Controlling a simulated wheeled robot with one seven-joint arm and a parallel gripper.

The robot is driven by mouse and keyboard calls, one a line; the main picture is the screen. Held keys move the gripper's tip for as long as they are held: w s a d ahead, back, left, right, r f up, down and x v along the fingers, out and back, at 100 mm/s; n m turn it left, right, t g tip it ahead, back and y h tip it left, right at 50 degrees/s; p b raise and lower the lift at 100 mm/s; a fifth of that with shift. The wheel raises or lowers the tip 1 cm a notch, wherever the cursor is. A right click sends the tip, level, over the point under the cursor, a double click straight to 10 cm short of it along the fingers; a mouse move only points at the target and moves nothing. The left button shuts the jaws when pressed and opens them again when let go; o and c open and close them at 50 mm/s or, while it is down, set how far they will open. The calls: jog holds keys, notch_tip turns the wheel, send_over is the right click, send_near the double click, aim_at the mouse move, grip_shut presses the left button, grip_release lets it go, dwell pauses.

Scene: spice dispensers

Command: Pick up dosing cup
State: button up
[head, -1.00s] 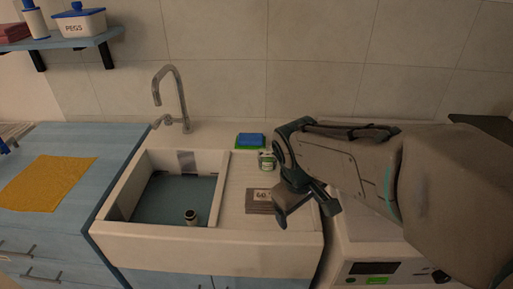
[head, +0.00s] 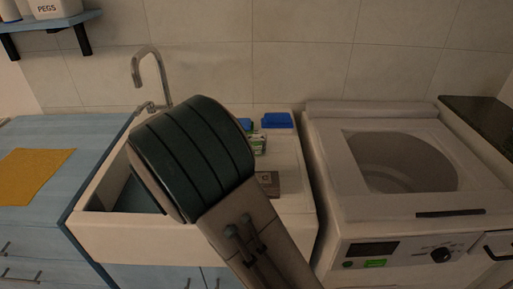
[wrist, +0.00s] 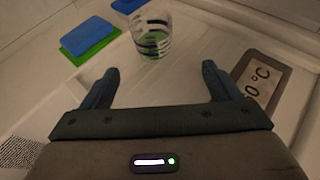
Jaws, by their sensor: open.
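The dosing cup (wrist: 150,42) is a small clear cup with green and dark bands. It stands upright on the pale drainboard beside the sink, and in the head view (head: 259,145) it shows just right of my arm. My gripper (wrist: 158,78) is open and empty in the wrist view. Its two fingers point toward the cup, which lies ahead of them, roughly centred in the gap and apart from them. In the head view my own arm hides the gripper.
A blue sponge (wrist: 86,34) lies with a green one (wrist: 93,50) left of the cup. A grey "60 °C" plaque (wrist: 266,77) lies to the right, near the right finger. The white sink (head: 180,235) is left; a top-loading washer (head: 330,200) is right.

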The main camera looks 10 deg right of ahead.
jog(key=shift+w+a+f, duration=0.1)
jog(key=shift+w+a, duration=0.1)
jog(key=shift+w, duration=0.1)
jog(key=shift+n, duration=0.3)
jog(key=x, duration=1.3)
jog(key=shift+w+d, duration=0.2)
jog(key=shift+w, duration=0.15)
jog(key=c, duration=1.2)
jog(key=shift+o, duration=0.2)
jog(key=shift+r, duration=0.3)
